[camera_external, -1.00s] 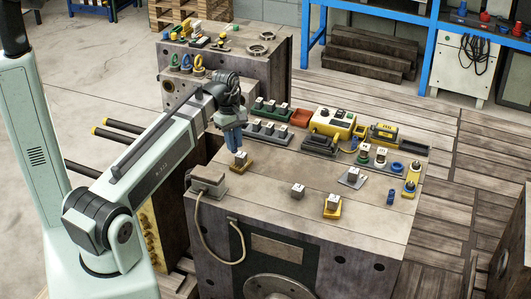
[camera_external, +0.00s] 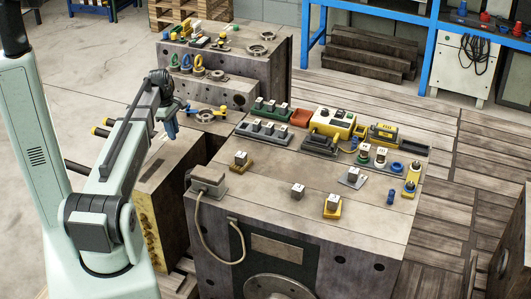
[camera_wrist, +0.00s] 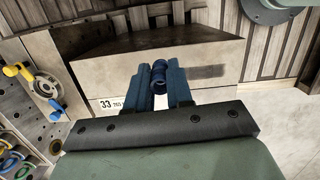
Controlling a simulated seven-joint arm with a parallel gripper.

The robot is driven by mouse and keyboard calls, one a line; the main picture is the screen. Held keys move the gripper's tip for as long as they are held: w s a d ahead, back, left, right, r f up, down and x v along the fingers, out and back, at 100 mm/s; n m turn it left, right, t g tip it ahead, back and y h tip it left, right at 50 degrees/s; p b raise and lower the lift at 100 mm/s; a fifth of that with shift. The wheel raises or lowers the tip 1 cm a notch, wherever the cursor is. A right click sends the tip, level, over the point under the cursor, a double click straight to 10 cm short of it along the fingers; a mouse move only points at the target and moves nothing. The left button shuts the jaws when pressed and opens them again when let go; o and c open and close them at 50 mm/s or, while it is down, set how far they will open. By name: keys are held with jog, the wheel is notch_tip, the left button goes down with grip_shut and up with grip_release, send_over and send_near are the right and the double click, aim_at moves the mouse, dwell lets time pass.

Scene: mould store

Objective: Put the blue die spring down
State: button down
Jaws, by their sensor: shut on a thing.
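A blue die spring (camera_wrist: 158,77) shows in the wrist view, upright between the two blue fingers of my gripper (camera_wrist: 160,83), which are shut on it. In the external view my gripper (camera_external: 171,128) points down above the lower block (camera_external: 172,165) at the left of the big mould block. The held spring cannot be told apart from the fingers there. In the wrist view a pale surface with a printed "33" label (camera_wrist: 112,104) lies beyond and below the fingers. Another small blue cylinder (camera_external: 390,197) stands on the big block at the right.
The lower block's top looks mostly clear.

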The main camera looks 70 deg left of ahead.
jog(key=w+a+f+n+y, duration=0.15)
jog(key=w+a+n, duration=0.25)
jog(key=a+n, duration=0.55)
jog(key=shift+m, duration=0.55)
jog(key=shift+s+a+f, duration=0.1)
jog(key=shift+a+f, duration=0.2)
jog(key=shift+f, duration=1.5)
jog(key=shift+s+a+f, duration=0.1)
jog(key=shift+a+f, duration=0.25)
jog(key=shift+f, duration=1.5)
jog(key=shift+s+a+f, duration=0.1)
jog(key=shift+a+f, duration=0.2)
jog(key=shift+f, duration=1.5)
jog(key=shift+f, duration=0.1)
jog(key=c, duration=1)
grip_release()
jog(key=r, duration=0.4)
jog(key=s+r, duration=0.1)
jog(key=r, duration=0.7)
jog(key=shift+s, duration=0.35)
